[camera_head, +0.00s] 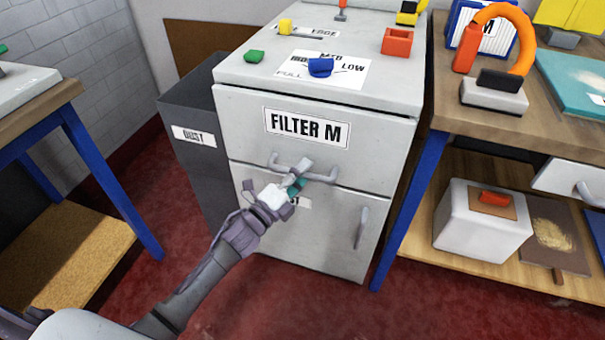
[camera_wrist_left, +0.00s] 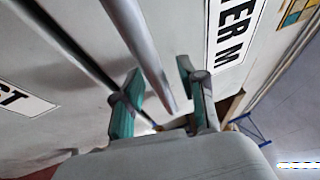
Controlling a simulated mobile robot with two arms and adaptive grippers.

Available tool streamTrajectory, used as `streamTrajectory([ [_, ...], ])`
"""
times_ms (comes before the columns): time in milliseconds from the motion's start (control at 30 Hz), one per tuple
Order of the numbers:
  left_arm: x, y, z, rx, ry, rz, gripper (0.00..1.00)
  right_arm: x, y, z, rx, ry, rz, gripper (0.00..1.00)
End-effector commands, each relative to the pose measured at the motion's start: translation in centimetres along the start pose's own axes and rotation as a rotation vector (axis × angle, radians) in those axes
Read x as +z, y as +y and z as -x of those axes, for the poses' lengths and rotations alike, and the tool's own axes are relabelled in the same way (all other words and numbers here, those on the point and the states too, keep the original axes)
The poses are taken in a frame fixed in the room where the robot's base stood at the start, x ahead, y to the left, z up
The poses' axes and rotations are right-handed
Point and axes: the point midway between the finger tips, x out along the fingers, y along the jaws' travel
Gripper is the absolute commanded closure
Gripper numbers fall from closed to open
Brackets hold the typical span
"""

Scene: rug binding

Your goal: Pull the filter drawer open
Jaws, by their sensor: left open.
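The filter drawer (camera_head: 245,135) is the upper front of a grey cabinet, with a "FILTER M" label (camera_head: 307,127). Its front looks flush, so it appears shut. Its horizontal bar handle (camera_head: 275,161) sits low on that front, partly hidden by my left gripper (camera_head: 298,182). In the left wrist view the handle bar (camera_wrist_left: 146,50) runs between the two teal fingers of my left gripper (camera_wrist_left: 163,92). The gripper is open, with gaps showing beside the bar. The label (camera_wrist_left: 235,38) also shows there. My right gripper is in neither view.
A lower door with an upright handle (camera_head: 361,228) is below the drawer. A dark "DUST" bin (camera_head: 196,165) stands left of the cabinet. Workbenches flank it, the right one with a blue leg (camera_head: 411,210). Red floor (camera_head: 290,305) is free in front.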

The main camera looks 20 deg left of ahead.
Motion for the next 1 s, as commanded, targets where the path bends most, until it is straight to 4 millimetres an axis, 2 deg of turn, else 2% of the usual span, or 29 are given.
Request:
streamTrajectory([
  [167, -0.01, 0.02, 0.00, 0.000, 0.000, 0.001, 0.59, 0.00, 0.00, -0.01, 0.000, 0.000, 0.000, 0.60],
  [267, 0.00, 0.02, 0.01, 0.000, 0.000, 0.001, 0.72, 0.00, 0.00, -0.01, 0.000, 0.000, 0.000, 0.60],
  [433, 0.00, 0.03, 0.03, 0.001, 0.000, 0.001, 1.00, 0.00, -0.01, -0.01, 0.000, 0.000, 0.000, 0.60],
  [1000, 0.00, 0.08, 0.07, 0.002, -0.001, 0.001, 1.00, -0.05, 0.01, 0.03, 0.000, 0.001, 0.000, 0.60],
])
